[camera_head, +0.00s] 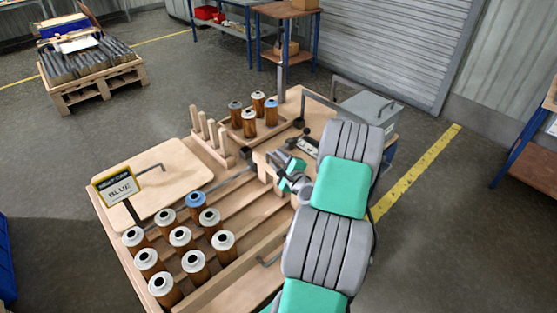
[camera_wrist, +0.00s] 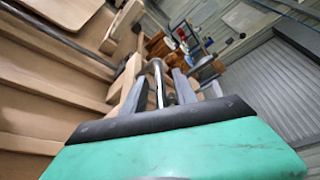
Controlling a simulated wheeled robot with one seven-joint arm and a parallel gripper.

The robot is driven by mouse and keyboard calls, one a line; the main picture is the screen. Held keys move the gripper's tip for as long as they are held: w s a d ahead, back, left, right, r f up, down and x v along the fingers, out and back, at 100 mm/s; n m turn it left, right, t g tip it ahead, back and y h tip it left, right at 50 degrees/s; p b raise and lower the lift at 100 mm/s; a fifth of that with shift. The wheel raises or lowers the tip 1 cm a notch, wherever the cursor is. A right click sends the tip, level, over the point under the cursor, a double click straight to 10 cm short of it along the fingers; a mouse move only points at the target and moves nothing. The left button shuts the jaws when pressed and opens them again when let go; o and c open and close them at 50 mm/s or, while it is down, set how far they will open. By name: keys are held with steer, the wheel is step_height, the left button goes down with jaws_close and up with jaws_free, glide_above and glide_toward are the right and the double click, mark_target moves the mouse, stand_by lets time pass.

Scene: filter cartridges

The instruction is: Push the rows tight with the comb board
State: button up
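Several white-topped brown cartridges (camera_head: 180,237) and one blue-topped cartridge (camera_head: 195,201) stand upright in rows in the near-left part of a wooden lane rack (camera_head: 243,213). A pale wooden piece (camera_head: 265,164), which may be the comb board, stands across the far right end of the lanes, partly hidden by my gripper. My gripper (camera_head: 287,172) is low at this piece, apart from the cartridges. In the wrist view a bent metal bar (camera_wrist: 157,78) lies between my grey fingers (camera_wrist: 160,92). I cannot tell whether they clamp it.
A sign reading BLUE (camera_head: 118,186) stands by the rows, beside a flat wooden board (camera_head: 153,178) with a bar handle. Behind are a pegged wooden block (camera_head: 212,137), a tray (camera_head: 251,134) with several cartridges, and a grey box (camera_head: 368,110). The middle of the lanes is clear.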

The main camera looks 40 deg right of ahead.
jaws_close()
stand_by(1.3)
